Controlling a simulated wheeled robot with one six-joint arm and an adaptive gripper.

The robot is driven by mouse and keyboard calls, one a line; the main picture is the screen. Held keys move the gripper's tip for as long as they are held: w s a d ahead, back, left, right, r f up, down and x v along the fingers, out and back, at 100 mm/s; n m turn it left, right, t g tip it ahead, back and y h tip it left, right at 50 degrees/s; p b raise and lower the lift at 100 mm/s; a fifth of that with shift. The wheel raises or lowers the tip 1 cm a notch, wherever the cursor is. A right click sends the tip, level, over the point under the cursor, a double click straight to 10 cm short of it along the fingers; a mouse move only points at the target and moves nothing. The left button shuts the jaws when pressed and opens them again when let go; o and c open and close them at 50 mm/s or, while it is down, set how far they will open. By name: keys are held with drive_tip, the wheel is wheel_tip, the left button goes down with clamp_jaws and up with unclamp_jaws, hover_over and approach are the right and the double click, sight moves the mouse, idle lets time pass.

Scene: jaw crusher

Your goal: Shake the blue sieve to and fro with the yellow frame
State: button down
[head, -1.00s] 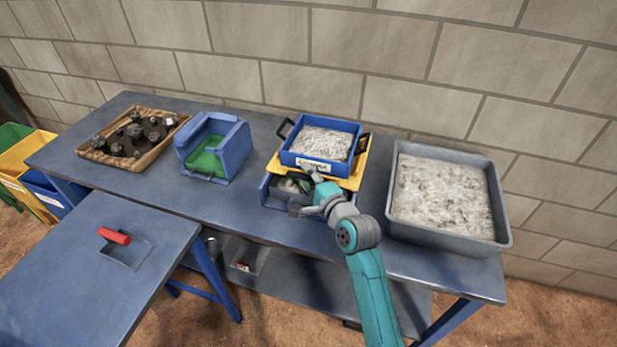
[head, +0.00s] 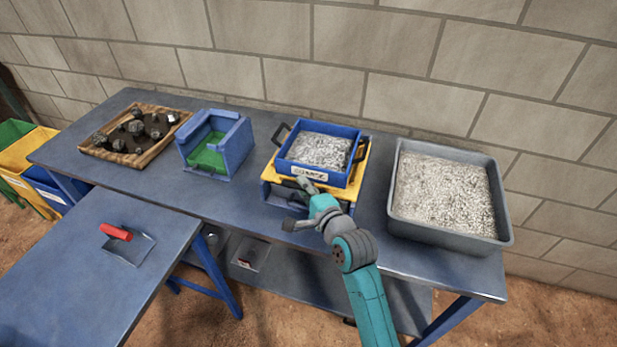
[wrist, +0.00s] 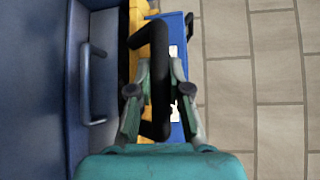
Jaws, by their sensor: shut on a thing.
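The blue sieve (head: 345,180), labelled "COARSE" and filled with grey-white crushed stone, sits upright on the yellow frame (head: 361,172). In the head view it has black handles at its left and right sides. My gripper (head: 305,190) is at the front of the frame, below the sieve's label. In the wrist view, my gripper (wrist: 160,85) is shut on a black bar handle (wrist: 155,128) beside the yellow frame (wrist: 137,12). It appears to be the frame's handle, but its attachment is partly hidden by the fingers. The blue sieve (wrist: 180,50) lies just to the right there.
A blue box (head: 272,196) with its own handle is under the frame. A grey tray of gravel (head: 400,225) stands to the right. A blue-and-green box (head: 243,140) and a wooden tray of dark rocks (head: 92,152) stand to the left. The wall is close behind.

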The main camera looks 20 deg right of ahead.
drive_tip(key=shift+s+a, duration=0.3)
drive_tip(key=shift+s, duration=0.1)
drive_tip(key=c, duration=1.1)
unclamp_jaws()
drive_tip(key=v, duration=1.2)
